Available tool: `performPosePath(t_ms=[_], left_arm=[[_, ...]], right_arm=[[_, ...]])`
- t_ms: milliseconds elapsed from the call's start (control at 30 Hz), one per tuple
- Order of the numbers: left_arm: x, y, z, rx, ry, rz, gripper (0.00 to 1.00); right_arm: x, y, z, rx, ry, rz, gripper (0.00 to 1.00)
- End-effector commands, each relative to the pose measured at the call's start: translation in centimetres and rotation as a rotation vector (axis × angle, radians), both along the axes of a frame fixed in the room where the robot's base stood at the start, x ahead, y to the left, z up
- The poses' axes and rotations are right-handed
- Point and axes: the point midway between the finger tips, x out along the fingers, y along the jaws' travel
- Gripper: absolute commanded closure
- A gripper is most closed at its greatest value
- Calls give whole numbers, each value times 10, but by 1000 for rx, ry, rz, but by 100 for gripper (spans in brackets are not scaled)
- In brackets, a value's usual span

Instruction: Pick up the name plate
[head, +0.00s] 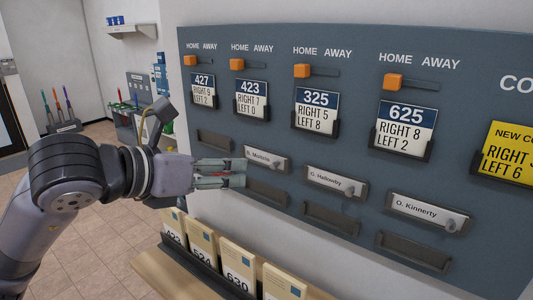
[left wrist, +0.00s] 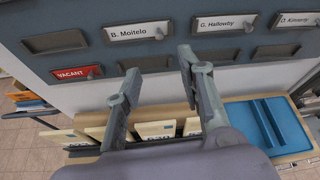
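Name plates sit in holders on the blue-grey board. The white B. Moitelo plate (head: 267,159) is just right of my left gripper (head: 245,173) and also shows in the left wrist view (left wrist: 139,31). The G. Hallowby plate (head: 335,182) and a Kinnerty plate (head: 427,212) are farther right. A red VACANT plate (left wrist: 77,73) is at lower left in the left wrist view; in the head view my gripper mostly covers it. My left gripper (left wrist: 157,72) is open and empty, fingers pointing at the board below the B. Moitelo plate. My right gripper is not in view.
Empty holders (head: 330,218) line the lower row. Orange sliders (head: 302,71) and number cards (head: 317,111) are above. Below the board, cream numbered envelopes (head: 238,264) stand in a rack. A blue tray (left wrist: 262,125) lies at right in the left wrist view.

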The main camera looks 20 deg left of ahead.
Motion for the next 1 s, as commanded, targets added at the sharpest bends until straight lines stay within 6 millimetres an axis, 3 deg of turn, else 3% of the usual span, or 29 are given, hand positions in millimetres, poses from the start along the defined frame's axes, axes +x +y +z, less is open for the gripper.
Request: performPosePath(t_ms=[300, 533, 767, 1000], left_arm=[[53, -25, -21, -2, 4, -3, 64], [66, -30, -27, -1, 1, -4, 64], [92, -40, -32, -1, 5, -4, 64], [109, -47, -43, -1, 1, -4, 64]], right_arm=[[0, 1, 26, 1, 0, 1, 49], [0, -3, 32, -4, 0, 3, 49], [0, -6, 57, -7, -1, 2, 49], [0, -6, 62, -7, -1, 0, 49]])
